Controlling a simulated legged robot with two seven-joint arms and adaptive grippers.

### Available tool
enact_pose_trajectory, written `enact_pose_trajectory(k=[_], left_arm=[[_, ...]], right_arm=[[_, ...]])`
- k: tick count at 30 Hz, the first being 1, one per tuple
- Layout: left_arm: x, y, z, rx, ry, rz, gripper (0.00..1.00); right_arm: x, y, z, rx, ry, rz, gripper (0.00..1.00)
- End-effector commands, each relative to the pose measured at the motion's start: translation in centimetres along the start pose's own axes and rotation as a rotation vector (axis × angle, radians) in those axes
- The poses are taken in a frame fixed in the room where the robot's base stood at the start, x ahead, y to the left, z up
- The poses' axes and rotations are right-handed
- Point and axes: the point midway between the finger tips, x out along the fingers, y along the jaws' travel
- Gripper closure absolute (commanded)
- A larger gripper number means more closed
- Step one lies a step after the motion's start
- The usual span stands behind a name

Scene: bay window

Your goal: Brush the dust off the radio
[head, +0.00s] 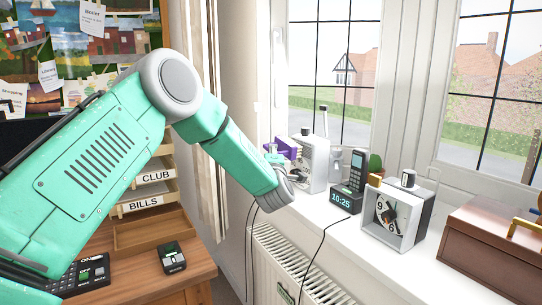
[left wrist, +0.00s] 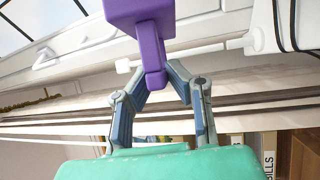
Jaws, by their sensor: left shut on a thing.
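The radio (head: 315,165) is a pale grey-white box with a raised aerial, standing on the window sill at the middle of the head view. My left gripper (head: 274,158) is just left of it, partly hidden behind my own wrist. In the left wrist view my left gripper (left wrist: 156,80) is shut on the narrow handle of a purple tool (left wrist: 140,12). The purple tool also shows in the head view (head: 284,147), beside the radio's far left side. I cannot tell whether it touches the radio. Its working end and any dust are not clear.
Right of the radio on the sill are a phone on a clock base (head: 346,199), a cactus (head: 375,163), a square analogue clock (head: 397,218) and a brown box (head: 485,250). A radiator (head: 290,265) and hanging cables are below. A wooden desk organiser (head: 150,235) is at left.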

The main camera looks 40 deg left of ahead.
Motion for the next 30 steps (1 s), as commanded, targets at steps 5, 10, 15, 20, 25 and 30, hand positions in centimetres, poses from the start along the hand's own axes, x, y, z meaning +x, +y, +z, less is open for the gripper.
enact_pose_trajectory(k=[5,10,15,20,25,30], left_arm=[[0.2,0.0,0.3,-0.001,0.001,0.002,1.00],[0.3,0.0,0.6,-0.001,0.000,0.001,1.00],[0.3,0.1,0.8,-0.001,-0.001,0.001,1.00],[-0.5,0.2,1.2,-0.001,-0.003,0.001,1.00],[-1.9,0.5,1.9,-0.001,-0.002,0.000,1.00],[-2.7,0.6,2.2,0.000,0.000,0.001,1.00]], right_arm=[[0.2,0.0,0.0,0.000,0.000,0.000,0.53],[0.3,0.0,0.0,0.000,0.000,0.000,0.53],[0.3,0.0,0.0,0.000,0.000,0.000,0.53],[0.4,0.0,0.0,0.000,0.000,0.000,0.53],[0.6,0.0,0.0,0.000,0.000,0.000,0.53],[0.7,0.0,0.0,0.000,0.000,0.000,0.53]])
